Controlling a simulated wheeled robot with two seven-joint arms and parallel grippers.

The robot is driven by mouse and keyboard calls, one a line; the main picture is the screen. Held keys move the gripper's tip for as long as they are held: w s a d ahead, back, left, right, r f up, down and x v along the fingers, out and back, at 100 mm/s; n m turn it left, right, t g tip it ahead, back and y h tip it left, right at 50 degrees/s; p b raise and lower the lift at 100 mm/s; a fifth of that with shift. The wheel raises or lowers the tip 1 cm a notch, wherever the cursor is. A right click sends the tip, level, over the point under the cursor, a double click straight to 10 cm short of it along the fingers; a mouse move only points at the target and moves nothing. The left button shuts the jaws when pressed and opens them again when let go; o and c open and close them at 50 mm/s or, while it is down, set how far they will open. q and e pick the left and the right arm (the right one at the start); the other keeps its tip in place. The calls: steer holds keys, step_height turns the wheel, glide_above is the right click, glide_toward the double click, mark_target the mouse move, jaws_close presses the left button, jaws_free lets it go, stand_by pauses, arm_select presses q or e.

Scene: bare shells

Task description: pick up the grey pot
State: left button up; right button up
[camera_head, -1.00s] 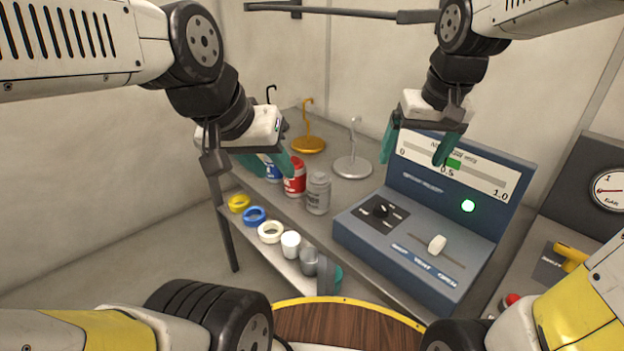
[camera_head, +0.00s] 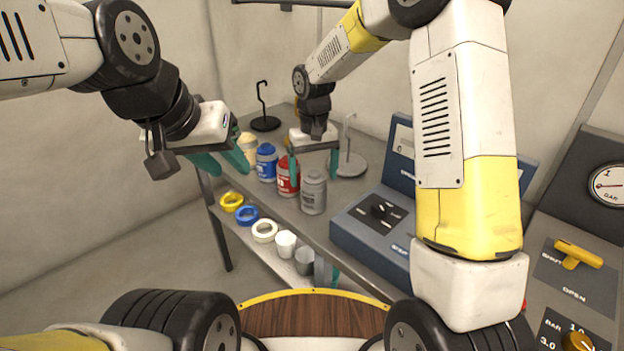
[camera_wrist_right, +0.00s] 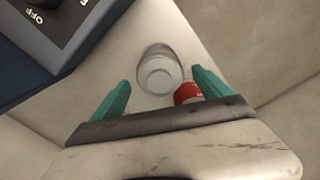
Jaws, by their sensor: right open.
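The grey pot (camera_head: 313,194) is a labelled grey jar standing upright at the front edge of the upper shelf, beside the red pot (camera_head: 287,177). My right gripper (camera_head: 313,167) is open and empty, fingers pointing down, around or just above and behind the grey pot's top. In the right wrist view, the grey pot (camera_wrist_right: 160,74) shows from above between the open fingers (camera_wrist_right: 158,92), farther out than their tips, with the red pot (camera_wrist_right: 187,93) partly behind one finger. My left gripper (camera_head: 222,162) is open and empty, left of the pots.
A blue pot (camera_head: 266,162) and a cream pot (camera_head: 247,148) stand left of the red one. A grey hook stand (camera_head: 351,165) is behind, and a blue control console (camera_head: 365,230) is to the right. Coloured rings and cups, including a grey cup (camera_head: 305,262), sit on the lower shelf.

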mark_target(314, 190)
steer(key=f, duration=0.5)
steer(key=shift+s+f, duration=0.15)
steer(key=shift+s, duration=0.2)
steer(key=shift+c, duration=0.2)
steer(key=c, duration=1.8)
